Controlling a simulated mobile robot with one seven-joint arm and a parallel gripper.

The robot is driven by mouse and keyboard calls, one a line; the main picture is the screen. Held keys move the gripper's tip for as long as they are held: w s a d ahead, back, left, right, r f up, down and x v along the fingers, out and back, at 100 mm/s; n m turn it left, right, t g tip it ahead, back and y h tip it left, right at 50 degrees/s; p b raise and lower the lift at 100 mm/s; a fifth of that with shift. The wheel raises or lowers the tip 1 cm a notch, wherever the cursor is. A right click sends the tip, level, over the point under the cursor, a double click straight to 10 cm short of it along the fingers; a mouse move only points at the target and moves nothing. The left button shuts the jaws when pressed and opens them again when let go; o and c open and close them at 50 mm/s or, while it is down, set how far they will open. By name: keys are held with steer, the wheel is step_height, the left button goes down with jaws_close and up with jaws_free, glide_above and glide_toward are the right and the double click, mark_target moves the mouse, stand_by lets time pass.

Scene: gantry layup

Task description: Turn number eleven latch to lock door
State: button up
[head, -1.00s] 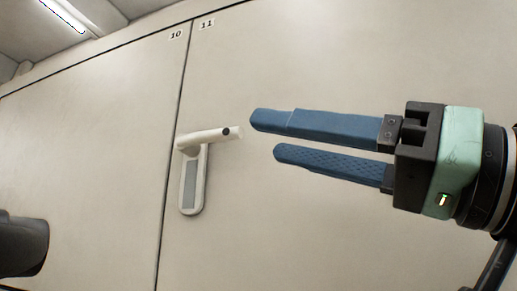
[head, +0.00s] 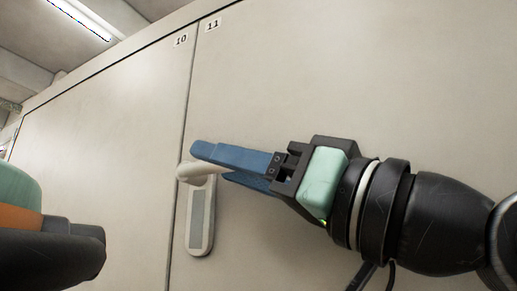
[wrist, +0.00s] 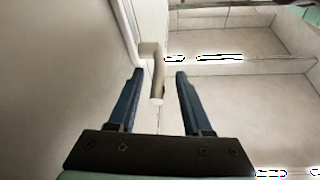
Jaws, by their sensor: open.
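The number eleven latch is a pale lever handle (head: 194,171) on an upright backplate (head: 200,222) with a grey inset, on the door marked 11 (head: 330,90), beside its left seam. My gripper (head: 215,160) has blue fingers and is open at the lever. In the head view the upper finger passes over the lever and hides part of it; the lower finger is mostly hidden. In the wrist view the lever (wrist: 158,80) reaches down between the two open fingertips (wrist: 159,75), with a gap showing on each side.
The door marked 10 (head: 110,130) lies left of the seam. Dark and teal parts of my own body show at the lower left. A ceiling light (head: 78,15) is at the top left.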

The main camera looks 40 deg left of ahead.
steer(key=shift+a+r, duration=0.2)
steer(key=shift+a, duration=0.2)
steer(key=shift+w+a, duration=0.1)
steer(key=shift+a, duration=0.15)
jaws_close()
stand_by(1.0)
